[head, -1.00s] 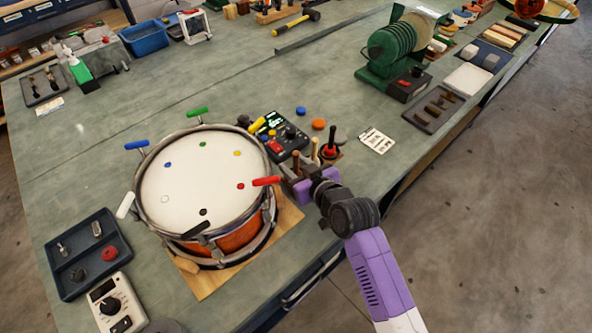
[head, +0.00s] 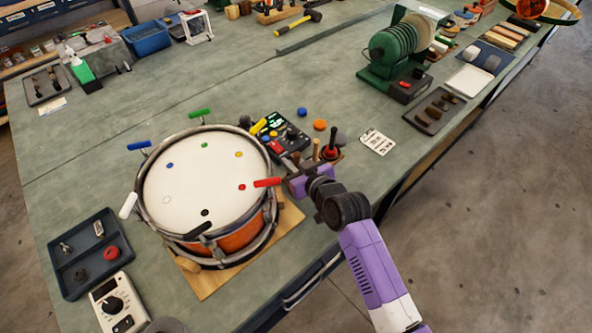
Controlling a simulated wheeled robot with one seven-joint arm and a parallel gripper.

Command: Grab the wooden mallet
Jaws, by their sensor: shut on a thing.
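My gripper (head: 294,184) is beside the drum's right rim, next to a small tool holder (head: 337,157). It is shut on a slim brown wooden handle (head: 296,159), taken to be the wooden mallet, whose top sticks up above the jaws. The mallet's lower part and head are hidden by the gripper. A paler wooden handle (head: 316,149) and a dark handle with red (head: 331,140) stand upright just behind it. I cannot tell whether the mallet is clear of the holder.
The drum (head: 200,185) with coloured rim handles stands on a wooden board left of my gripper; the red handle (head: 267,182) is very close. A black control box (head: 279,134) lies behind. A white card (head: 376,142) is to the right.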

